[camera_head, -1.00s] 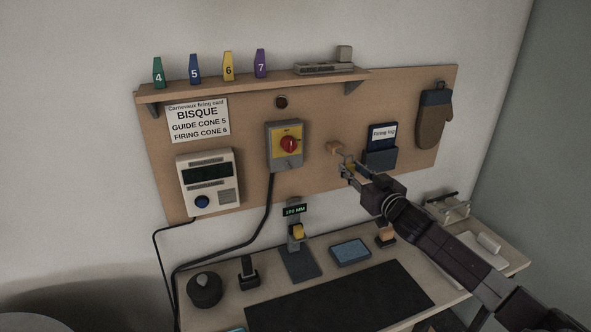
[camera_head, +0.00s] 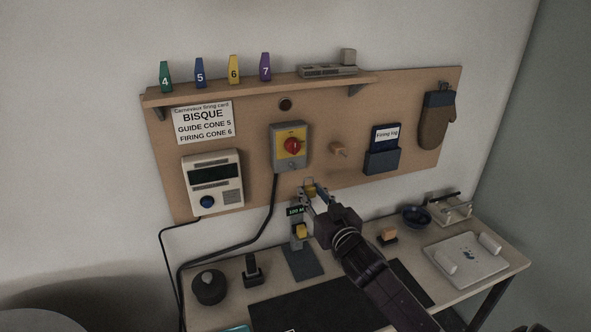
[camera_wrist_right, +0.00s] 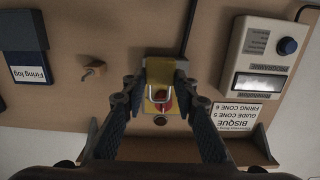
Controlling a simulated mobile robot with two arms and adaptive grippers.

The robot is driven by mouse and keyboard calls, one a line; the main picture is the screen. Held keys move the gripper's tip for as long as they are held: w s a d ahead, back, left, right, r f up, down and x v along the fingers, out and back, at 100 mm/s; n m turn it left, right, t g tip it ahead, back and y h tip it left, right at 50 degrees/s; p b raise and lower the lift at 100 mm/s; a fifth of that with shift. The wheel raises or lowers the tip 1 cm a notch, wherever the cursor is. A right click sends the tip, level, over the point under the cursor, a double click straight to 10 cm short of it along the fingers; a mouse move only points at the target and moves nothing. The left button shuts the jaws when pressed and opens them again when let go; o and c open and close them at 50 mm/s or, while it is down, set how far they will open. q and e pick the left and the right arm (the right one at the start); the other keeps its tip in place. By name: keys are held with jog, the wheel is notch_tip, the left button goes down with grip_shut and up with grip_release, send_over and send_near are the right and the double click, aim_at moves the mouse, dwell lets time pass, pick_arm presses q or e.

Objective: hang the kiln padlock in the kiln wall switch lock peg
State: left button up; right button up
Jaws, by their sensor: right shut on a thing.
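The brass-yellow kiln padlock (camera_head: 310,189) is between the fingers of my right gripper (camera_head: 312,196), which is shut on it. In the right wrist view the padlock (camera_wrist_right: 160,74) shows with its silver shackle pointing down the picture, in front of the switch's red knob. The kiln wall switch (camera_head: 290,147) is a grey box with a yellow plate and red knob on the board. In the head view the padlock is below and right of the switch. I cannot clearly make out the lock peg; in the wrist view padlock and fingers partly cover the switch. My left gripper is not in view.
The kiln controller (camera_head: 213,183) is left. A shelf (camera_head: 260,88) runs above. The bench below carries a stand (camera_head: 300,262) and several small objects.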

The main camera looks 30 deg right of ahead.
jog(key=shift+a, duration=0.7)
jog(key=shift+w, duration=0.1)
jog(key=shift+x, duration=2.75)
jog(key=shift+r+p, duration=0.2)
jog(key=shift+p, duration=0.1)
jog(key=shift+w, duration=0.1)
jog(key=shift+b+x, duration=0.3)
jog(key=shift+x, duration=1.05)
jog(key=shift+f, duration=0.35)
